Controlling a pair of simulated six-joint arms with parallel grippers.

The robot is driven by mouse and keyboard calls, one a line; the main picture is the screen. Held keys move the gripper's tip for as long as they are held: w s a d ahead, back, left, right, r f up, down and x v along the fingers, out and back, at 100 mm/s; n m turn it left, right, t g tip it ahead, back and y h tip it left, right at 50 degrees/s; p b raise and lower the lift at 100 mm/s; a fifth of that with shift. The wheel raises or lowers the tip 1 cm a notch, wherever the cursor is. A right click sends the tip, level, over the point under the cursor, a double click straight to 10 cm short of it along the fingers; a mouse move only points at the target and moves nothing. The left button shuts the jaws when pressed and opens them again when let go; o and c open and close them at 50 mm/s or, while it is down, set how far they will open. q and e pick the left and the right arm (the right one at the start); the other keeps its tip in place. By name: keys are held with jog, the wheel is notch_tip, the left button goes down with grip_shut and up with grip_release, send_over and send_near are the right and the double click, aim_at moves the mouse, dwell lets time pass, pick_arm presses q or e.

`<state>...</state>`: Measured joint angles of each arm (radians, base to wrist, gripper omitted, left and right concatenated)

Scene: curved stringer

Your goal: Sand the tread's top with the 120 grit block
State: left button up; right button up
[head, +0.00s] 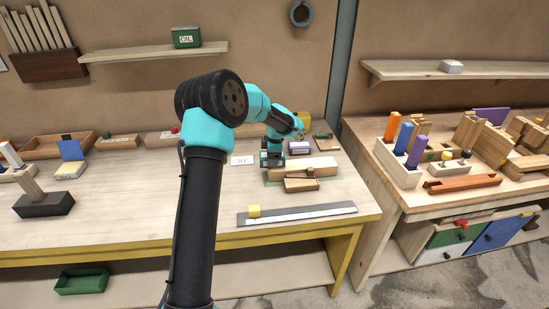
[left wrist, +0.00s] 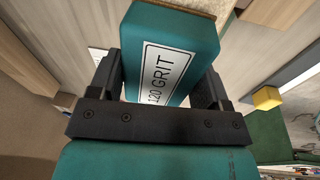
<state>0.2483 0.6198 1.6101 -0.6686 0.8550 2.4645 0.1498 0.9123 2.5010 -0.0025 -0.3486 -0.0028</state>
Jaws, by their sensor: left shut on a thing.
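My left gripper (head: 272,154) is shut on the teal 120 grit block (left wrist: 175,40). In the left wrist view its fingers (left wrist: 163,88) clasp the block's two sides, and the label "120 GRIT" faces the camera. A tan edge shows along the block's far side. In the head view the block is small, at the left end of a pale wooden board (head: 315,165), which looks like the tread. I cannot tell whether the block touches the board. My right gripper is not in view.
A small wooden piece (head: 302,185) lies in front of the board. A long grey straightedge (head: 320,211) with a yellow cube (head: 254,211) lies near the bench's front edge. A white card (head: 242,160) and a purple block (head: 298,146) are close by. The bench left of my arm has clear room.

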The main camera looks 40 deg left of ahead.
pick_arm(q)
jog(key=shift+w+d+r, duration=0.1)
jog(key=shift+r, duration=3.5)
